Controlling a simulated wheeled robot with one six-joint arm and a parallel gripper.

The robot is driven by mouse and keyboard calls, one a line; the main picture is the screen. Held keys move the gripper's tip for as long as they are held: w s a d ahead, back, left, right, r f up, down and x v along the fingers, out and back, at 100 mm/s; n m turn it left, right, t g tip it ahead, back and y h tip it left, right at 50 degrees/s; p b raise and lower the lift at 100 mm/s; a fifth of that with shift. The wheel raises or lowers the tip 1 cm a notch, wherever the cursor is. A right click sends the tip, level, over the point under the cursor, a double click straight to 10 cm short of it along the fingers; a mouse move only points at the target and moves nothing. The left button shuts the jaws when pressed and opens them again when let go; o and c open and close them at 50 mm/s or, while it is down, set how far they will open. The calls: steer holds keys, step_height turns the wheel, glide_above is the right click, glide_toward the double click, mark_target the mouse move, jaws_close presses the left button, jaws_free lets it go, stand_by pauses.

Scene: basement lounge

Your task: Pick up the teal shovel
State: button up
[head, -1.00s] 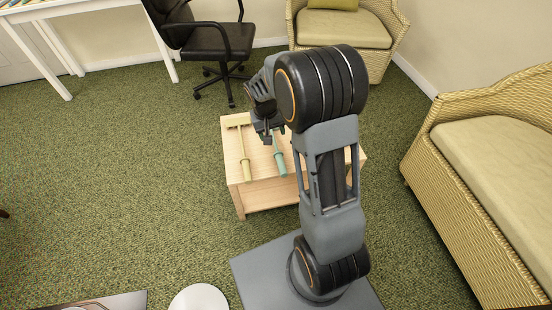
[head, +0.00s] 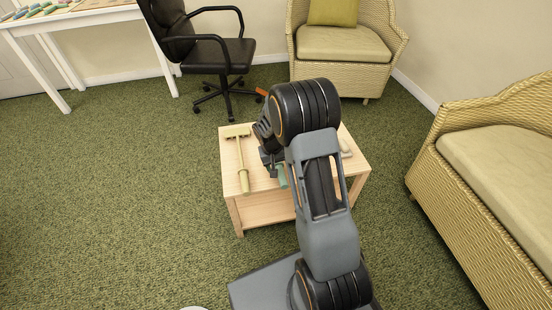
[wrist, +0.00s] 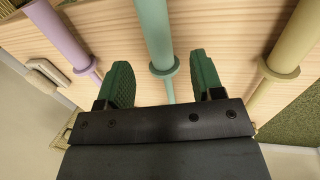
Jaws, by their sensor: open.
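The teal shovel lies on the small wooden table (head: 258,208). In the head view only part of its handle (head: 282,177) shows, and my arm and gripper hide the rest. In the wrist view the teal handle (wrist: 154,30) with its round collar runs down between the two green fingers of my gripper (wrist: 163,82). The fingers are open, one on each side of the shovel, with a gap to it on both sides. In the head view my gripper (head: 271,164) is low over the table. The shovel's far end is hidden.
A pale yellow tool (head: 240,160) lies left of my gripper in the head view. A purple tool (wrist: 62,35) lies on the other side of the teal one. An office chair (head: 215,50), a wicker armchair (head: 342,70) and a wicker sofa (head: 450,180) surround the table.

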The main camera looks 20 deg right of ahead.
mark_target(280, 172)
steer(key=f+b, duration=0.1)
steer(key=f, duration=0.2)
steer(key=d+f+b, duration=0.1)
steer(key=f, duration=0.1)
steer(key=shift+s+b, duration=0.25)
steer(key=shift+b, duration=0.1)
steer(key=shift+r, duration=0.1)
steer(key=c, duration=1)
steer(key=shift+r, duration=0.15)
